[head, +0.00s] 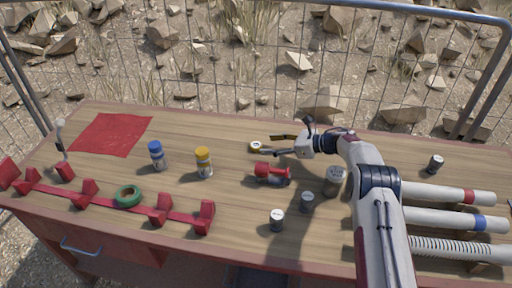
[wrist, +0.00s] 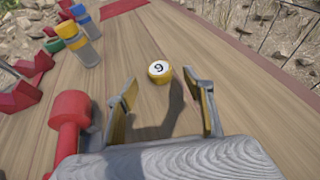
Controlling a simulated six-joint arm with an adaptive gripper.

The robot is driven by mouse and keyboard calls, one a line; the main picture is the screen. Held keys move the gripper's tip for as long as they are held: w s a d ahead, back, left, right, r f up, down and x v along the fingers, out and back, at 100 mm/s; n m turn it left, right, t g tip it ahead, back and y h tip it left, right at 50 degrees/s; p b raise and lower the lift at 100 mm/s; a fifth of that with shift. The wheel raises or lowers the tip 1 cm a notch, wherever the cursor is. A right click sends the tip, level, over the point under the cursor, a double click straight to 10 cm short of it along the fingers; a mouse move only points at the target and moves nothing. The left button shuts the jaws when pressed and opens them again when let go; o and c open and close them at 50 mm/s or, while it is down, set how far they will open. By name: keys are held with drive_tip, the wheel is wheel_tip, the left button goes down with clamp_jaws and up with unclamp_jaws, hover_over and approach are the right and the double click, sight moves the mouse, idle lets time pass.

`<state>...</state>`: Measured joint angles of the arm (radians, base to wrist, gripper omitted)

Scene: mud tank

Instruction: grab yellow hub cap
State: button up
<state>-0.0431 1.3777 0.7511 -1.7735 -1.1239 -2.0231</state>
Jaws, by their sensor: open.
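The yellow hub cap (head: 256,147) appears to be the small round yellow-rimmed piece with a white top lying on the bench. In the wrist view the hub cap (wrist: 159,72) shows a "9" on top. My gripper (head: 283,144) is low over the bench, to the right of the cap. In the wrist view my gripper (wrist: 161,86) has its two yellow-lined fingers spread and nothing between them. The cap sits just beyond the fingertips, roughly centred between them, with no visible contact.
A red spool-like piece (head: 272,173) lies near my gripper, left of the fingers in the wrist view (wrist: 68,125). A yellow-capped jar (head: 204,163) and blue-capped jar (head: 157,156) stand left. A red cloth (head: 110,134) lies back left.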

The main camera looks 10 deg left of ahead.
sight(259, 146)
drive_tip(key=shift+x, duration=2.6)
drive_tip(key=shift+s+f, duration=0.15)
drive_tip(key=c, duration=1.2)
